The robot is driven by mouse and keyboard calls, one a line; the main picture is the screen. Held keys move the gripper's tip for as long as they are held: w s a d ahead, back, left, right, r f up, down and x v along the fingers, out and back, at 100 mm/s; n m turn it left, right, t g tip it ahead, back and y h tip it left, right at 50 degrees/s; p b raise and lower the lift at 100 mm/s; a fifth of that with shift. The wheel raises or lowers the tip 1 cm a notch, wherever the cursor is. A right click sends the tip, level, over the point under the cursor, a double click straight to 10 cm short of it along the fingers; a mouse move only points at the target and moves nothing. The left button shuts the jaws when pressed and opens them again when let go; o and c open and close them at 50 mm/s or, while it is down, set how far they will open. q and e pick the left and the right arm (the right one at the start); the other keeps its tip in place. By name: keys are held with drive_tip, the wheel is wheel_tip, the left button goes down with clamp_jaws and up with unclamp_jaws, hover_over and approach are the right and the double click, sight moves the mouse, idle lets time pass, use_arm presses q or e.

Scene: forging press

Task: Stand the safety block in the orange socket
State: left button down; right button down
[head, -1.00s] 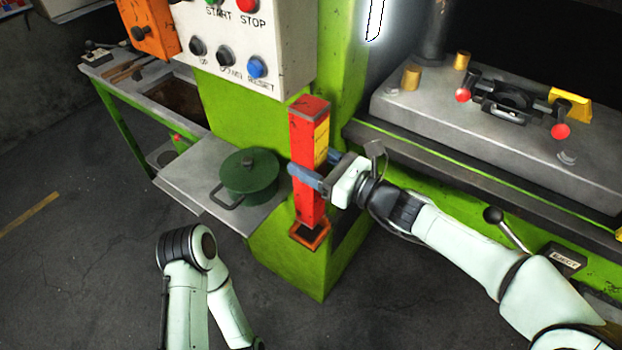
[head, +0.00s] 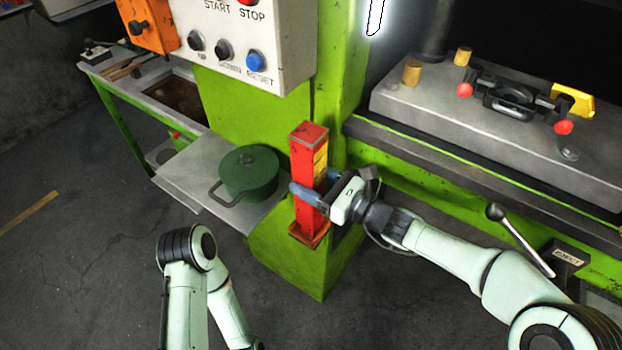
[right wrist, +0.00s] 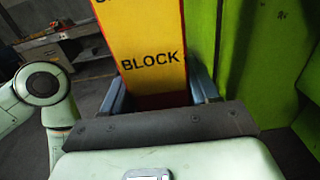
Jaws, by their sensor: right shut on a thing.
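The safety block (head: 310,152) is a tall red bar with a yellow label face. It stands upright with its lower end at the orange socket (head: 322,236) on the green press frame, and appears to be inside the socket's rim. My right gripper (head: 308,190) is shut around the block's lower half from the right. In the right wrist view the block's yellow face (right wrist: 150,55), lettered BLOCK, sits between the two blue-grey fingers. The exact depth of the block's foot is hidden by the gripper and socket wall. My left arm shows at the lower left, but its gripper is out of view.
A green lidded pot (head: 248,175) stands on a grey shelf (head: 190,170) left of the block. The white control panel (head: 245,45) is above. The press bed (head: 430,105) with a die and red-knobbed handles lies right. An eject lever (head: 515,235) is near my right arm.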

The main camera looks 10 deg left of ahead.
drive_tip(key=shift+r, duration=0.1)
drive_tip(key=shift+c, duration=1.4)
unclamp_jaws()
drive_tip(key=shift+f, duration=0.25)
drive_tip(key=shift+r, duration=0.1)
drive_tip(key=shift+s+d+r, duration=0.1)
drive_tip(key=shift+d, duration=0.1)
drive_tip(key=v, duration=1.1)
drive_tip(key=shift+d+b, duration=0.35)
drive_tip(key=shift+s, duration=0.1)
